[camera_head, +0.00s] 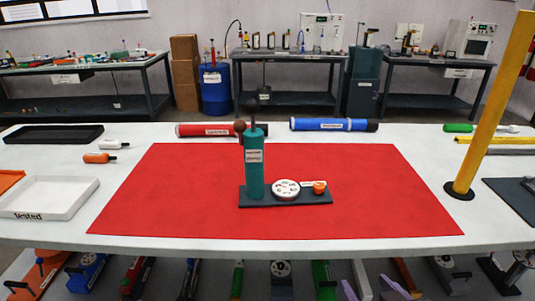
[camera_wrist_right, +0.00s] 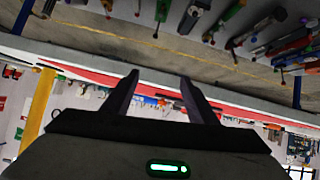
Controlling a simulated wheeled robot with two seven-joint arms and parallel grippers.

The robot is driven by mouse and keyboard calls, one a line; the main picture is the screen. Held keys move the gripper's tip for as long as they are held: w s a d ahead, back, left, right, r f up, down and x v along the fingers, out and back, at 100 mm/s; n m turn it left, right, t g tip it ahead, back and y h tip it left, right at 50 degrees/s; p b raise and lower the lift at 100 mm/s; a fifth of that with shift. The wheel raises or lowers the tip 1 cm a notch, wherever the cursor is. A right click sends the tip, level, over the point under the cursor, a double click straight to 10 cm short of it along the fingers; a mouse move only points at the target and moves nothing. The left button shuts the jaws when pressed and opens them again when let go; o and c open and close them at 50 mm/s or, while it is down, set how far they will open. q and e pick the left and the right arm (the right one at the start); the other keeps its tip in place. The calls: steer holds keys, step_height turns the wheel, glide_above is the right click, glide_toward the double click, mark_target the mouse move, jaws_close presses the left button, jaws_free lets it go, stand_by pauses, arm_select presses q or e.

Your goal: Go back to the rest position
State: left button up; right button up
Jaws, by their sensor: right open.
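A green pump (camera_head: 255,165) stands upright on a dark base plate (camera_head: 257,199) near the middle of the red mat (camera_head: 390,205). A round white dial (camera_head: 286,189) and a small orange knob (camera_head: 319,187) sit on the same plate. A red tube (camera_head: 210,130) and a blue tube (camera_head: 334,124) lie behind the mat. My right gripper (camera_wrist_right: 158,78) shows in the right wrist view, open, with nothing between its two dark fingers. It is apart from the table, whose edge shows beyond the fingers. I make out neither gripper in the head view.
A white tray marked "tested" (camera_head: 48,197) and a black tray (camera_head: 53,135) are at the left. A yellow post (camera_head: 490,100) stands at the right beside a dark plate (camera_head: 515,197). Several tools fill a shelf below the table. The red mat is mostly clear.

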arm_select(q)
steer(key=s+d+f+m+g+h, duration=0.1)
steer(key=s+f+g, duration=0.15)
steer(key=s, duration=0.65)
arm_select(e)
steer(key=s+d+f+g, duration=0.2)
steer(key=s+f+g, duration=0.3)
steer(key=s, duration=0.4)
steer(key=s+d+f+g, duration=0.1)
steer(key=s+f+g, duration=0.2)
steer(key=s+f, duration=0.5)
arm_select(q)
steer(key=w+d+f+t+h+p, duration=0.1)
steer(key=w+d+f+t, duration=0.3)
steer(key=f, duration=0.5)
steer(key=d+h, duration=0.1)
steer(key=d, duration=0.1)
steer(key=shift+w+d+m, duration=0.25)
steer(key=shift+d+m, duration=0.05)
steer(key=shift+d, duration=0.1)
arm_select(e)
steer(key=w+a+f+t+y, duration=0.2)
steer(key=a+f+t, duration=0.3)
steer(key=f, duration=0.3)
steer(key=shift+w+a+f+n+y, duration=0.15)
steer(key=shift+w+a+n+y, duration=0.3)
steer(key=shift+a, duration=0.2)
arm_select(q)
steer(key=shift+r, duration=0.1)
